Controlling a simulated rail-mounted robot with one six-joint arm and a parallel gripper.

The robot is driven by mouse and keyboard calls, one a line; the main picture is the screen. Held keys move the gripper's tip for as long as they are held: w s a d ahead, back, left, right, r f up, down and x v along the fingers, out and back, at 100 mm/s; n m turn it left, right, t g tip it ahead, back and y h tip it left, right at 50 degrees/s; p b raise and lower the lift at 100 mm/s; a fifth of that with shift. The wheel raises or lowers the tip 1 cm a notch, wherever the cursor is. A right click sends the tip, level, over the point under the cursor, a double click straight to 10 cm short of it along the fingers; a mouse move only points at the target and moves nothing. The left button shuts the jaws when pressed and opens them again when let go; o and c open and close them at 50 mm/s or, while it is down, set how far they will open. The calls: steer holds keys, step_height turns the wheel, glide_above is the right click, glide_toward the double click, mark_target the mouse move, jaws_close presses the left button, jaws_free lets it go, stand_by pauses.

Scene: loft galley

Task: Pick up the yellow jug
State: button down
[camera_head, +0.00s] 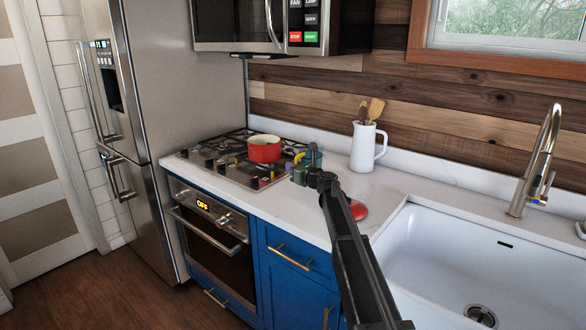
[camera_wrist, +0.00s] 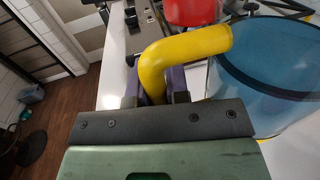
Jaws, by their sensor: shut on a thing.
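The jug has a see-through blue body (camera_wrist: 265,75) with a dark band and a thick yellow handle (camera_wrist: 185,52). In the wrist view the body is at the right and the handle curves towards me. My gripper (camera_wrist: 165,88) is shut on the handle, one dark purple finger on each side. In the head view the jug (camera_head: 312,158) is small, at the right end of the stove, and partly hidden by my gripper (camera_head: 302,170). I cannot tell whether its base touches the counter.
A red pot (camera_head: 264,149) sits on the gas stove (camera_head: 225,160), left of the jug. A white pitcher (camera_head: 362,150) with wooden utensils stands behind right. A red round thing (camera_head: 359,210) lies beside my arm. The white sink (camera_head: 450,250) and faucet (camera_head: 535,165) are at right.

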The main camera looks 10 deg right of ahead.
step_height(320, 180, up, 14)
steer(key=p, duration=1.3)
steer(key=shift+r, duration=0.2)
